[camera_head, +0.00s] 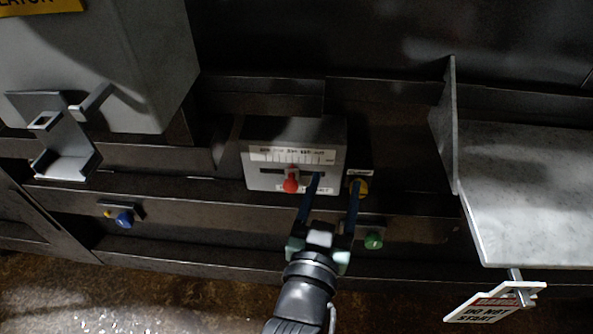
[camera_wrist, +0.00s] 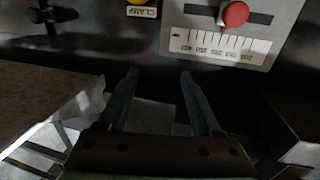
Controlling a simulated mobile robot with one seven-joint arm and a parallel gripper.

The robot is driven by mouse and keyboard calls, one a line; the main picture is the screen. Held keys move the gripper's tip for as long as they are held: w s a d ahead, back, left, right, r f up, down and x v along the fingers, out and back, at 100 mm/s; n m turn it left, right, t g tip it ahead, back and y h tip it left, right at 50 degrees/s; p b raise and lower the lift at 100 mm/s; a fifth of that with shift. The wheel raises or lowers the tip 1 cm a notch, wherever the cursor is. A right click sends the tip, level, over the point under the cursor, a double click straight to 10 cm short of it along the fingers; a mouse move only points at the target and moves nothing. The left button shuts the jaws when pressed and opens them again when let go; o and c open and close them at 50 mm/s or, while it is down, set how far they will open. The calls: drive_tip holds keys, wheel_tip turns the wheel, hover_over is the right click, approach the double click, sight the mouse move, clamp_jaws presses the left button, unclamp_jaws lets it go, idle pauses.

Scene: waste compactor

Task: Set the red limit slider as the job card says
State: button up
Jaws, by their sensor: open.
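A white strip with a printed scale (camera_head: 292,156) runs above the slot. In the wrist view the picture is turned over: the red knob (camera_wrist: 235,14) and the scale (camera_wrist: 222,46) are at the upper right, the numbers too small to read surely. My gripper (camera_head: 335,180) is open and empty, to the right of the knob and apart from it. No job card is readable in these views.
A yellow knob (camera_head: 359,187) under a clamp label (camera_wrist: 141,13) is right of the box, close to my right finger. A green button (camera_head: 374,240) and a blue knob (camera_head: 124,220) are lower. A grey shelf (camera_head: 530,190) and a "DO NOT START" tag (camera_head: 492,303) are right.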

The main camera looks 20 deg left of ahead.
sight(290, 189)
drive_tip(key=s+a+f+n+y, duration=0.2)
drive_tip(key=s+a+f+y, duration=0.1)
drive_tip(key=s+a+f, duration=0.4)
drive_tip(key=shift+g, duration=0.3)
drive_tip(key=x, duration=0.7)
drive_tip(key=d+p+x, duration=0.1)
drive_tip(key=x, duration=0.3)
drive_tip(key=shift+w+a+f, duration=0.15)
drive_tip(key=shift+w+f, duration=0.2)
drive_tip(key=shift+w, duration=0.1)
clamp_jaws()
idle(0.4)
